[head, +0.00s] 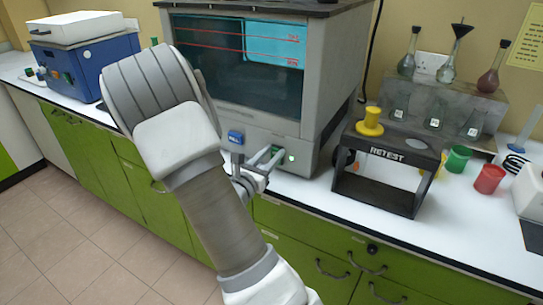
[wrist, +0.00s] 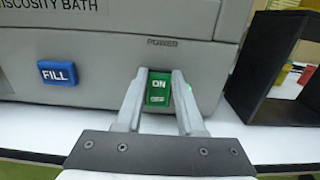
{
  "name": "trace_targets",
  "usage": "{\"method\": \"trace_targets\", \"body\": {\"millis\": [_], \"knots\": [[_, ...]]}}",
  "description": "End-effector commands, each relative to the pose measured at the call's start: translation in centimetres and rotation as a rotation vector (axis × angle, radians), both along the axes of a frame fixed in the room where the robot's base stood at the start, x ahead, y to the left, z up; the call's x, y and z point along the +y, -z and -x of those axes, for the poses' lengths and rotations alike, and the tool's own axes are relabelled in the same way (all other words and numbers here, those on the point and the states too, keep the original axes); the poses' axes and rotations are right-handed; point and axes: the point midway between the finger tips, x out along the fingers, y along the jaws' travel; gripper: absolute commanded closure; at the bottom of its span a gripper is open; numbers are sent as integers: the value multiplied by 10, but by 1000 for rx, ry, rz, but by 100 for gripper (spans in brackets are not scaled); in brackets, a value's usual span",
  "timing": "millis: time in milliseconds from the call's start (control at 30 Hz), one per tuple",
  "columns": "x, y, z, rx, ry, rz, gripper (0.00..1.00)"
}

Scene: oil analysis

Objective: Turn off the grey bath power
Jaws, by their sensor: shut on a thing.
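The grey viscosity bath (head: 338,70) stands on the white bench, with a dark front window. Its green power switch (wrist: 158,86), marked ON above and OFF below, sits under the word POWER on the front panel in the wrist view. My gripper (head: 272,156) is at the lower right of the bath's front. In the wrist view my gripper (wrist: 161,74) has one finger on each side of the switch and is shut on it. I cannot tell from the lettering alone whether the switch is on or off.
A blue FILL button (wrist: 58,73) is left of the switch. A black RETEST stand (head: 388,190) with a yellow piece (head: 370,122) on top is right of the bath. Green (head: 457,159) and red (head: 489,179) cups stand further right. A blue machine (head: 85,62) is far left.

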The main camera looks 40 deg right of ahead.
Motion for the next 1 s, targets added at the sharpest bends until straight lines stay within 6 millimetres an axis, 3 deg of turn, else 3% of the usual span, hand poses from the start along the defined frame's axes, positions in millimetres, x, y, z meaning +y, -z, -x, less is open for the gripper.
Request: {"method": "trace_targets", "body": {"millis": [100,500,900,933,1000], "knots": [[1,10,0,-27,1,69,100],[5,14,2,-129,3,313,100],[6,11,3,-141,2,337,100],[6,11,3,-141,2,337,57],[6,11,3,-140,2,336,45]]}}
